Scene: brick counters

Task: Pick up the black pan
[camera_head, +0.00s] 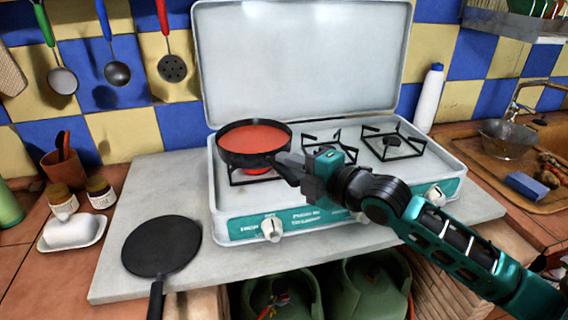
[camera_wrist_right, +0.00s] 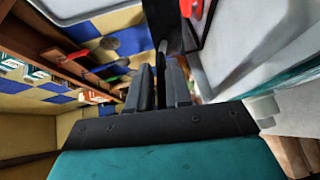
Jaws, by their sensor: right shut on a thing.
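A black pan with a red-orange inside (camera_head: 228,152) is at the left burner of the camping stove; I cannot tell whether it rests on the grate or is just above it. My right gripper (camera_head: 284,166) is at the pan's right front side, shut on its dark handle. In the right wrist view the handle (camera_wrist_right: 161,80) runs between the two fingers (camera_wrist_right: 160,88). A second, flat black pan (camera_head: 161,246) lies on the grey board at the front left, apart from the gripper. My left gripper is not in view.
The stove (camera_head: 245,232) has its lid (camera_head: 300,60) raised behind the pan. A white bottle (camera_head: 429,98) stands behind its right side. A butter dish (camera_head: 73,233) and jars are at the left. Utensils (camera_head: 117,72) hang on the tiled wall. A sink is at the right.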

